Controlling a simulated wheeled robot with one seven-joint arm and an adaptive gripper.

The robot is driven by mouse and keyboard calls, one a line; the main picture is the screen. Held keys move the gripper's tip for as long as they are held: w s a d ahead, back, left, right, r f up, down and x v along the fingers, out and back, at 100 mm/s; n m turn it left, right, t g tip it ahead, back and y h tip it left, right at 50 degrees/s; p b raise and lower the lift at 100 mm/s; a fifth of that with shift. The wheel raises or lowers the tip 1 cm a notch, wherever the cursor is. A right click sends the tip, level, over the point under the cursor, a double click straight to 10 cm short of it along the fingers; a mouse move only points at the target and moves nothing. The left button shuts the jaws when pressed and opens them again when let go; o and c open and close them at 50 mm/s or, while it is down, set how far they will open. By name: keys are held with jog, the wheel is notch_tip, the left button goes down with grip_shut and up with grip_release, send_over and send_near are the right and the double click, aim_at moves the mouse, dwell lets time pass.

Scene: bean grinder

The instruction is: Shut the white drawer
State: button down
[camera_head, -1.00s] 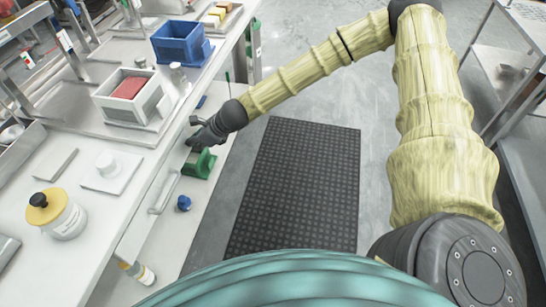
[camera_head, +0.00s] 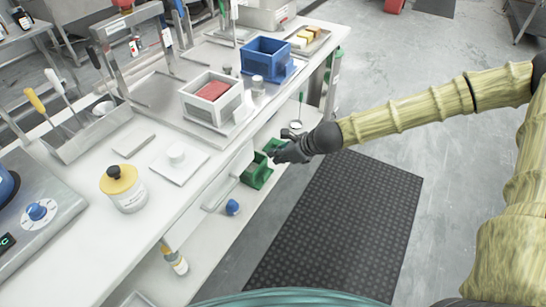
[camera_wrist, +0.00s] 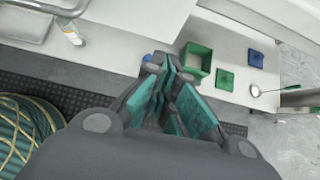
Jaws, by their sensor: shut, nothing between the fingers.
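The white drawer (camera_head: 238,166) is under the front edge of the white bench in the head view. Its metal bar handle (camera_head: 219,195) faces the floor side. In the wrist view the handle (camera_wrist: 40,8) is at the top left, beside the white drawer front (camera_wrist: 130,25). The front looks close to the bench edge; any gap behind it cannot be made out. My gripper (camera_head: 279,157) is shut and empty, right of the drawer front and apart from the handle. In the wrist view the gripper (camera_wrist: 161,65) points toward the lower shelf.
A grey box with red contents (camera_head: 212,91), a blue crate (camera_head: 266,56) and a yellow-lidded jar (camera_head: 122,189) stand on the bench. A dark floor mat (camera_head: 340,220) lies clear alongside.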

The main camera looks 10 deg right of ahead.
jog(key=shift+p+v, duration=0.3)
jog(key=shift+v, duration=2.55)
jog(key=s+a+f+n+g+h+p, duration=0.1)
jog(key=s+f+n+g+h, duration=0.1)
jog(key=s+f+n, duration=0.55)
jog(key=s+a+f+n+g+h+p, duration=0.15)
jog(key=s+f+n, duration=0.25)
jog(key=s+f, duration=0.55)
jog(key=s+d+f+n+g+h, duration=0.1)
jog(key=s+d+f+n, duration=0.1)
jog(key=s+n, duration=0.5)
jog(key=s+d+f+n+g+h+p, duration=0.1)
jog(key=s+d+f+n+g+h, duration=0.1)
jog(key=s+n, duration=0.6)
jog(key=shift+s+d+f, duration=0.25)
jog(key=shift+s+d, duration=0.05)
jog(key=shift+s, duration=1.5)
